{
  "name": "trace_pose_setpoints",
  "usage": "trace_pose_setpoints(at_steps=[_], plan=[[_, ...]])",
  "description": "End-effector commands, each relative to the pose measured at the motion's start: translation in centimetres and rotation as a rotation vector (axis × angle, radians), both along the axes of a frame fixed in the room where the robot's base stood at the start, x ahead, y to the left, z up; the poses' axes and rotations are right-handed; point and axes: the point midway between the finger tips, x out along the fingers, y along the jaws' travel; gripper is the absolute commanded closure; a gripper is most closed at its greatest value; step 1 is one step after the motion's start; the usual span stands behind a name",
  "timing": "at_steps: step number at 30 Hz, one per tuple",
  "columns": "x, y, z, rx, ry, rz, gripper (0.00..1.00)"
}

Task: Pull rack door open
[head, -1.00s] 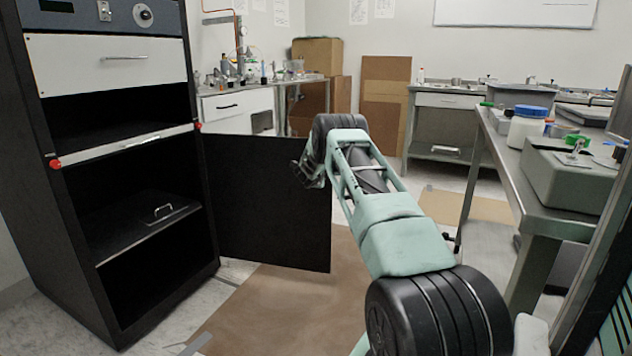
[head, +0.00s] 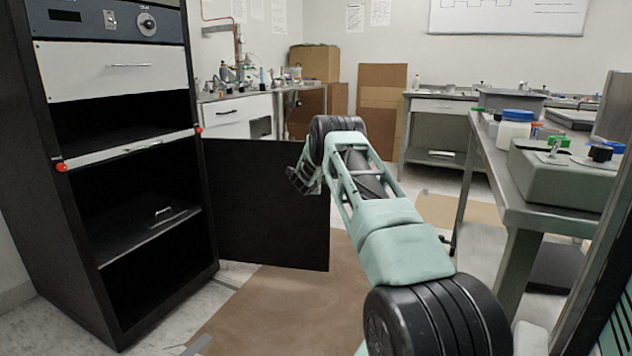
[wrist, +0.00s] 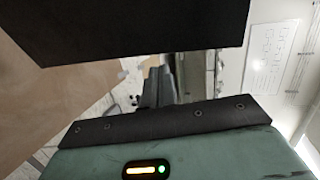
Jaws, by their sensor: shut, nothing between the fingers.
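The black rack (head: 45,190) stands upright at the left of the head view, its front bay open. Its black door (head: 255,215) is swung out to the right from the rack's right front edge, at a wide angle. The door also fills the top of the wrist view (wrist: 140,25). My gripper (head: 295,180) is at the door's far right edge, near its upper part; whether it touches the door I cannot tell.
A metal bench (head: 500,190) with a white jar (head: 514,130) and a grey box stands to the right. A white-drawer bench (head: 235,110) stands behind the door. Brown sheet (head: 290,310) covers the open floor before the rack.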

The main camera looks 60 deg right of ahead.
Motion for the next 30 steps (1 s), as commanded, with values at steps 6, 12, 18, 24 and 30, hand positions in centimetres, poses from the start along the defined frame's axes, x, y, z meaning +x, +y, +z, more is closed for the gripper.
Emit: trace_pose_setpoints(at_steps=[6, 12, 18, 24, 30], plan=[[-0.9, 1.9, 0.7, 0.001, 0.002, 0.002, 1.0], [-2.1, 4.7, 1.7, 0.001, 0.003, 0.003, 1.0], [-3.3, 6.9, 2.4, 0.001, 0.002, 0.002, 1.0], [-3.7, 7.8, 2.6, 0.001, 0.001, 0.001, 1.0], [-3.8, 7.9, 2.6, 0.001, 0.001, 0.001, 1.0]])
